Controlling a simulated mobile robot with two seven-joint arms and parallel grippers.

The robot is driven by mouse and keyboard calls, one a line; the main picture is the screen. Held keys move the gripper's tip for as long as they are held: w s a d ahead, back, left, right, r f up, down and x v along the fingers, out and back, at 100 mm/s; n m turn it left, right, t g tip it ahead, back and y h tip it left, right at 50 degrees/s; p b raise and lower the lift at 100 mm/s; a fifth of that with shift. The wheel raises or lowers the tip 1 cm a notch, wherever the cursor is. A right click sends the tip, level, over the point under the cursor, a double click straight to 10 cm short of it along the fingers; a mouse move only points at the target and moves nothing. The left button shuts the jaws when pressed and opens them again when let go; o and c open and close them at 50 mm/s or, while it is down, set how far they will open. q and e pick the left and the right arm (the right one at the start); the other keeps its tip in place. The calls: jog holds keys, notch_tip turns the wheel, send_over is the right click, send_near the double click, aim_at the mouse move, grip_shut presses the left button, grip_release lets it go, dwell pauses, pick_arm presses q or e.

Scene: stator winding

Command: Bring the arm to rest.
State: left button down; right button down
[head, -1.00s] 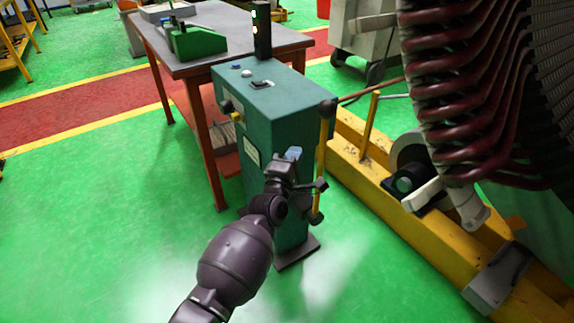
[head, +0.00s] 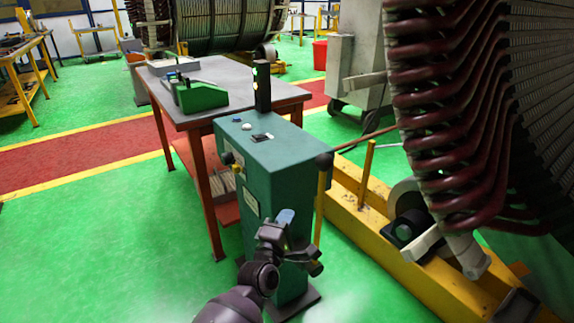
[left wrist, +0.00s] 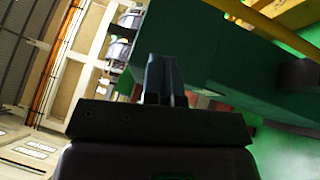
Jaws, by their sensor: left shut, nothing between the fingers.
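My left gripper (head: 287,216) is in front of the green control cabinet (head: 258,153) in the head view, its arm coming up from the bottom. Its fingers are closed together with nothing between them. Whether they touch the cabinet cannot be told. In the left wrist view the closed fingers (left wrist: 164,80) point up, with the green cabinet (left wrist: 225,55) beyond and to the right. My right gripper is in neither view.
The large stator with dark red coils (head: 450,120) stands on the right above a yellow beam frame (head: 345,195). A table (head: 215,73) with a green box (head: 202,97) stands behind the cabinet. The green floor (head: 100,240) at left is clear.

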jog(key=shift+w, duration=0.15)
